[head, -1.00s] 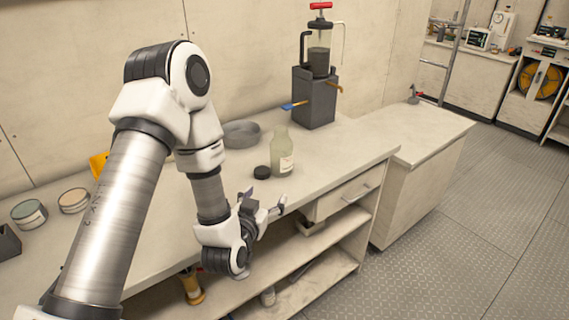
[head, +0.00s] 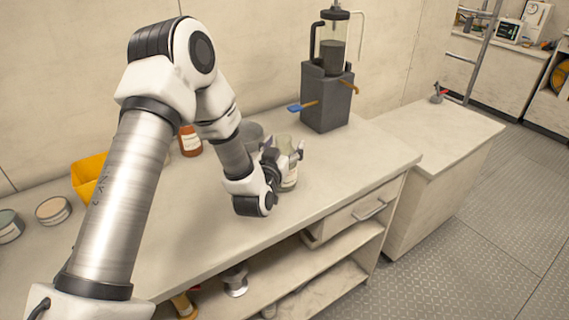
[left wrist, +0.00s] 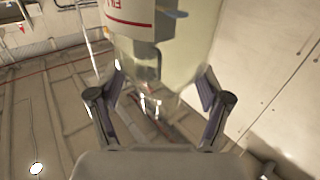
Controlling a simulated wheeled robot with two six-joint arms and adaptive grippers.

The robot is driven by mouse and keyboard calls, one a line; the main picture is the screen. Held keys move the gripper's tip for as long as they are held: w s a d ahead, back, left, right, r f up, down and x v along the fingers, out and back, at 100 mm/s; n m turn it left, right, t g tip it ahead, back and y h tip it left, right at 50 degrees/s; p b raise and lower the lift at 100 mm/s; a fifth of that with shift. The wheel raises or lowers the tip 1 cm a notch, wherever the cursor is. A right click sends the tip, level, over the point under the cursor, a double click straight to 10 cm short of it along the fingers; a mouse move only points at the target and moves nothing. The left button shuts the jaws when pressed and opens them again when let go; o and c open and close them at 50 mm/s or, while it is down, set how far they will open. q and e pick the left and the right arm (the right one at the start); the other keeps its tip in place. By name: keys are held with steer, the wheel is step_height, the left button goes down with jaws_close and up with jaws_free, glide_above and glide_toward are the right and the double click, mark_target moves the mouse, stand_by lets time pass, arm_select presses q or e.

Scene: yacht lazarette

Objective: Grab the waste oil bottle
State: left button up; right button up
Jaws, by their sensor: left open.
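The waste oil bottle (head: 290,178), clear with a pale label, stands upright on the workbench top, partly covered by my left gripper. My left gripper (head: 290,155) is open at the bottle's side, with its fingers near the upper body. In the left wrist view the see-through bottle (left wrist: 185,50) fills the upper middle, its white label with red print at the top. The open left gripper (left wrist: 160,88) has one finger on each side of it there. Whether either finger touches it I cannot tell. My right gripper is not in view.
A grey box (head: 327,98) with a glass-bodied pump stands behind the bottle. A grey round dish (head: 250,133) is partly hidden by my arm. A yellow bin (head: 88,172), tins (head: 53,210) and a red-brown jar (head: 190,142) are at left. The bench front right is clear.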

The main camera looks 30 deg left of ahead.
arm_select(q)
steer(key=shift+s+r, duration=0.25)
steer(key=shift+s, duration=0.05)
steer(key=shift+c, duration=1.1)
jaws_close()
